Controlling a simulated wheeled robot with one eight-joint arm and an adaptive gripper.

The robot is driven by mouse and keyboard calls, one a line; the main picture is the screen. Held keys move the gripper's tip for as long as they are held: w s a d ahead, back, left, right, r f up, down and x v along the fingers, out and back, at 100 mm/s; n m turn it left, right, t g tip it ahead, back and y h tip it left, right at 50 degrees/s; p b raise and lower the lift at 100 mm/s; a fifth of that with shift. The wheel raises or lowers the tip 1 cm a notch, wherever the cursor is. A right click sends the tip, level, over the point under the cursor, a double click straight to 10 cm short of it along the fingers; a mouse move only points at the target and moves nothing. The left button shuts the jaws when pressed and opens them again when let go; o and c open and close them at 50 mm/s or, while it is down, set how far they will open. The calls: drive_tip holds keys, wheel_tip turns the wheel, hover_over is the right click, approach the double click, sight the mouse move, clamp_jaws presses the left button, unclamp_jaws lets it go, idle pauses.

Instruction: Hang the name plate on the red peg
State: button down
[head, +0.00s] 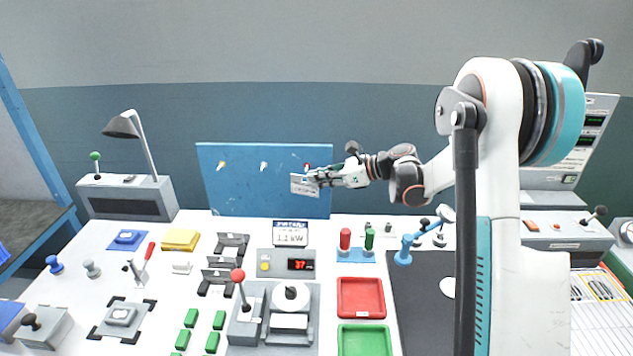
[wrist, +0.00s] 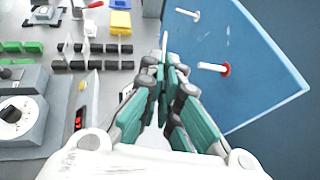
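The name plate (head: 304,187) is a small pale plate with dark markings, held upright in front of the blue board (head: 240,190). My gripper (head: 313,177) is shut on its right part. In the wrist view the plate (wrist: 164,43) shows as a thin pale edge between the fingertips (wrist: 165,68). The red peg (head: 307,166) stands on the board's right side, just above the plate in the head view. In the wrist view the red peg (wrist: 213,67) has a pale shaft and a red ring at the board. The plate is apart from it, to its left. The plate's hole cannot be made out.
Two other pegs (head: 263,166) (head: 221,165) stand on the board, left of the red one. A sign reading 1.1 kW (head: 291,233) stands on the bench below. Red (head: 361,298) and green (head: 364,340) trays lie in front. Air around the plate is free.

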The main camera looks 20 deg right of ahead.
drive_tip(key=w+d, duration=0.2)
drive_tip(key=w, duration=0.5)
drive_tip(key=shift+d+f, duration=0.15)
drive_tip(key=shift+f, duration=0.3)
idle(0.4)
idle(0.5)
drive_tip(key=c, duration=1.7)
unclamp_jaws()
